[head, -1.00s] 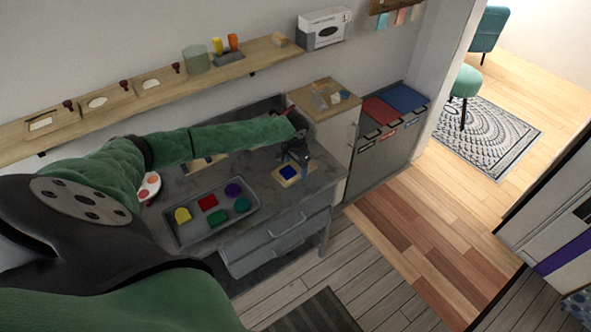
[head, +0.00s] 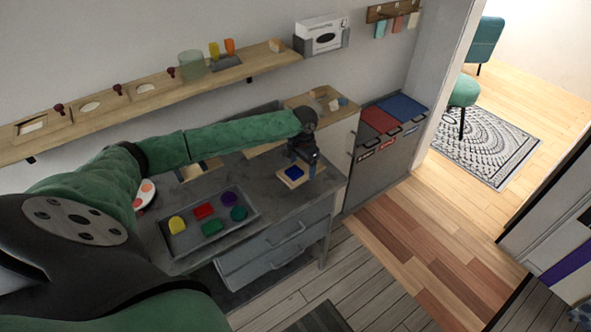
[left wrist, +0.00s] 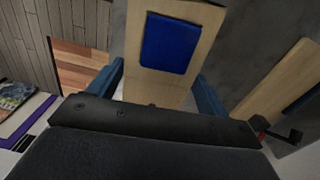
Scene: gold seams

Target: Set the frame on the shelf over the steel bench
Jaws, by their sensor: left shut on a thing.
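The frame (head: 284,181) is a small light-wood board with a blue square, at the right end of the steel bench (head: 262,211). My left gripper (head: 304,161) is shut on it. In the left wrist view the frame (left wrist: 160,84) sits between the two blue fingers, its blue patch facing the camera. I cannot tell whether it touches the bench. The long wooden shelf (head: 258,60) runs along the wall above the bench. My right gripper is not in view.
The shelf holds wooden plates with dark knobs (head: 102,104), a green glass (head: 191,64), yellow and orange pieces and a small block (head: 277,46). A grey tray (head: 183,243) of coloured pieces stands on the bench. A wooden-topped cabinet (head: 335,129) stands to the right.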

